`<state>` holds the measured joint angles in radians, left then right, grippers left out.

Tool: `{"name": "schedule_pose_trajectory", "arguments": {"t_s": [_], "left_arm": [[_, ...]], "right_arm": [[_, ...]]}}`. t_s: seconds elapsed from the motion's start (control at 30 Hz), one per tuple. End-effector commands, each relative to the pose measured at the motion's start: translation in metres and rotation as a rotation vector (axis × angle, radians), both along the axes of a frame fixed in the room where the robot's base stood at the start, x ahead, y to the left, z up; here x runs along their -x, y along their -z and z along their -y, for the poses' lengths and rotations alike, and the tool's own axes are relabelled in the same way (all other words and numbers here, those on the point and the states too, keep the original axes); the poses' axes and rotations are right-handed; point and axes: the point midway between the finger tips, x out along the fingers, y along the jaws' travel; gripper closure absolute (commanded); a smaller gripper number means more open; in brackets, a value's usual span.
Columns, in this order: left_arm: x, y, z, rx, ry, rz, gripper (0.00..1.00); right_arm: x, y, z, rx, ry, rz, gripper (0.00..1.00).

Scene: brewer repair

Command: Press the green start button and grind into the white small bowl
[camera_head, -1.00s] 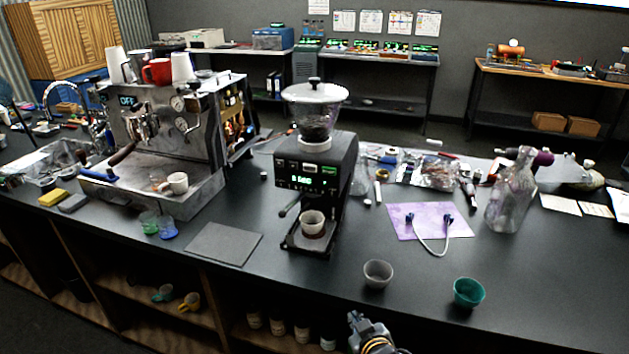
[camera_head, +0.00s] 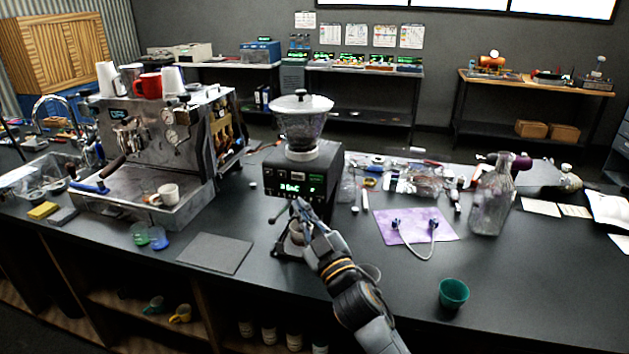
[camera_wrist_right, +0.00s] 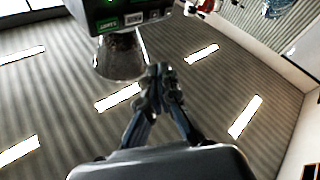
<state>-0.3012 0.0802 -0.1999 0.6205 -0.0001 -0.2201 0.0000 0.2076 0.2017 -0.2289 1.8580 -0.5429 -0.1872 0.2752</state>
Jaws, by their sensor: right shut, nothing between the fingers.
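The black coffee grinder (camera_head: 330,170) stands mid-counter with a lit green display and a clear hopper (camera_head: 301,125). A small green button (camera_head: 316,177) is at the upper right of its front panel. In the right wrist view the panel appears upside down with a green label (camera_wrist_right: 108,25). My right gripper (camera_head: 298,204) is shut and empty, its tips in front of the panel just below the display; contact cannot be told. It also shows in the wrist view (camera_wrist_right: 159,76). A pale small bowl (camera_head: 296,236) sits under the spout, partly hidden by my gripper. My left gripper is not in view.
A grey cup (camera_head: 373,270) is mostly hidden behind my right arm. A teal cup (camera_head: 453,293) stands at the front right. The espresso machine (camera_head: 165,150) is left, a dark mat (camera_head: 215,253) in front.

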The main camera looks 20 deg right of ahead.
Motion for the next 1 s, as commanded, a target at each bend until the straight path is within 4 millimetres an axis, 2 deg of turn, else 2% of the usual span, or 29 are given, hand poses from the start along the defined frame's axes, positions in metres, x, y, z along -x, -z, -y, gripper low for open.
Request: {"name": "schedule_pose_trajectory", "arguments": {"t_s": [0.37,0.8,1.0], "left_arm": [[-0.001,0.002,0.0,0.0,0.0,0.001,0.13],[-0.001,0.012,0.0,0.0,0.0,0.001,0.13],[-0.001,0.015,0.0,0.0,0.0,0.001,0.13]], "right_arm": [[-0.006,0.0,0.004,0.001,0.0,0.0,1.0],[-0.054,0.001,0.037,0.002,0.002,-0.001,1.0],[-0.069,0.001,0.046,0.0,0.0,-0.001,1.0]]}}
